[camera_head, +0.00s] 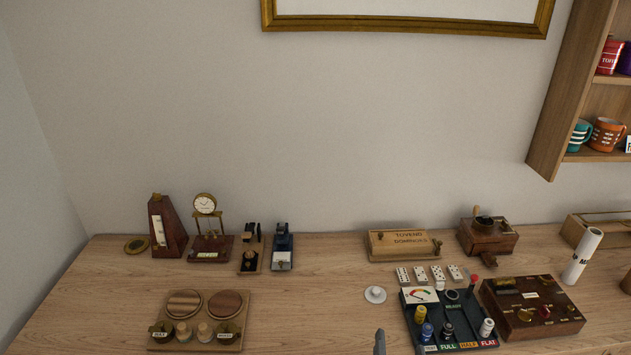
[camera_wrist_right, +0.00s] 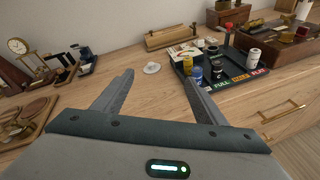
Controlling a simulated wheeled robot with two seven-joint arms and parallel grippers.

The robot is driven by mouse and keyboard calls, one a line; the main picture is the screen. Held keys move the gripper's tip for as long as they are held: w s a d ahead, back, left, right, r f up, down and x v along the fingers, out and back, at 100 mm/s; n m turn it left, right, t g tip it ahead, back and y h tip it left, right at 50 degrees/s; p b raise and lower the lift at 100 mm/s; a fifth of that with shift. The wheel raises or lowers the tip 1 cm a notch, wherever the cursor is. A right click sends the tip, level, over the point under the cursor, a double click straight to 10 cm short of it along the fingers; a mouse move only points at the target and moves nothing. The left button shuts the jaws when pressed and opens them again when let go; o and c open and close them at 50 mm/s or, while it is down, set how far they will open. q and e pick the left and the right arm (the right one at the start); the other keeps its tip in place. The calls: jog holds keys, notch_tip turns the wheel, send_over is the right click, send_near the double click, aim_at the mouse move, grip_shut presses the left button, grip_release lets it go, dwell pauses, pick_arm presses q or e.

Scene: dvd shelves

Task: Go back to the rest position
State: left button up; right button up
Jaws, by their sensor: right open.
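My right gripper (camera_wrist_right: 158,78) is open in the right wrist view, with its two grey fingers spread and nothing between them. In the head view only a dark fingertip of it (camera_head: 380,343) shows at the bottom edge, in front of the wooden table (camera_head: 330,300). The fingers point toward a small white round knob-like piece (camera_head: 375,294), which also shows in the wrist view (camera_wrist_right: 152,68), apart from them. My left gripper is in neither view.
A dark tray of coloured battery-like pieces (camera_head: 457,325) lies close to the right gripper. A domino box (camera_head: 403,245), loose dominoes and a brown box (camera_head: 530,307) are nearby. At left stand a metronome (camera_head: 166,227), a clock (camera_head: 205,205) and a wooden board (camera_head: 200,318). The table's middle is clear.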

jog(key=s+d+f+m+g+y, duration=0.15)
jog(key=s+f+m+g, duration=0.25)
jog(key=s+m, duration=0.45)
jog(key=s+d+f+m+g, duration=0.25)
jog(key=s+f+m, duration=0.25)
jog(key=s+m, duration=0.4)
jog(key=s+d+f+m+g+y, duration=0.1)
jog(key=s+f+m+g, duration=0.5)
jog(key=m, duration=0.5)
notch_tip(320, 180, down, 29)
jog(key=a+t+b, duration=0.2)
jog(key=b, duration=0.3)
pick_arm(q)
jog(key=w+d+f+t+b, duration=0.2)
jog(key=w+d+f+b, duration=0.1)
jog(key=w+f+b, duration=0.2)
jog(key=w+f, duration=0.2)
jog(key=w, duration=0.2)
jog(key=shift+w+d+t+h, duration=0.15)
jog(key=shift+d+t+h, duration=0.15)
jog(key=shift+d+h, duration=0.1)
pick_arm(e)
jog(key=s+f, duration=0.5)
jog(key=f, duration=0.6)
jog(key=s+d+f, duration=0.1)
jog(key=s+f, duration=0.5)
jog(key=f, duration=0.5)
jog(key=shift+s+d+n, duration=0.15)
jog(key=shift+n, duration=0.3)
